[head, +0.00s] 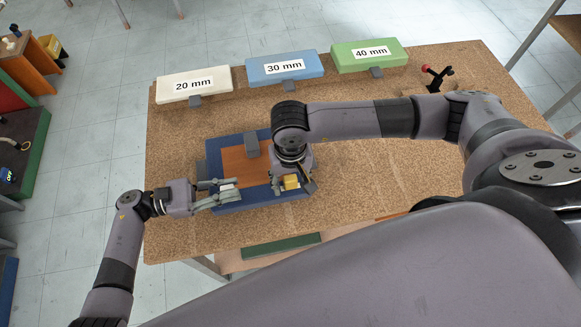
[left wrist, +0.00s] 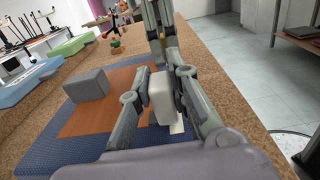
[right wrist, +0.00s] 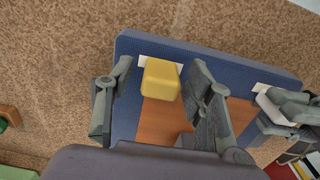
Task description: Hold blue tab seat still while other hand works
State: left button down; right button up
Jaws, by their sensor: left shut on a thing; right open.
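The seat (head: 234,150) lies flat on the table, a blue pad with a brown middle (left wrist: 100,110). A grey block (head: 251,145) stands on it. My left gripper (head: 224,189) is shut on a white block (left wrist: 161,97) at the seat's near edge. My right gripper (right wrist: 156,100) is open, its fingers on either side of a yellow block (right wrist: 160,80) near the seat's other corner. Whether they touch it I cannot tell. The yellow block also shows in the head view (head: 291,182). My right arm hides the seat's right part there.
White "20 mm" (head: 190,87), blue "30 mm" (head: 284,69) and green "40 mm" (head: 368,56) pads line the table's back, each with a grey tab. A red-knobbed black clamp (head: 436,78) stands at the back right. The cork table (head: 400,170) is bare right of the seat.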

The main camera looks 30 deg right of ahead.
aim_at(291, 178)
notch_tip(291, 178, up, 12)
dwell(0.6)
pick_arm(q)
jog(key=c, duration=1.4)
grip_release()
jog(key=shift+c, duration=0.2)
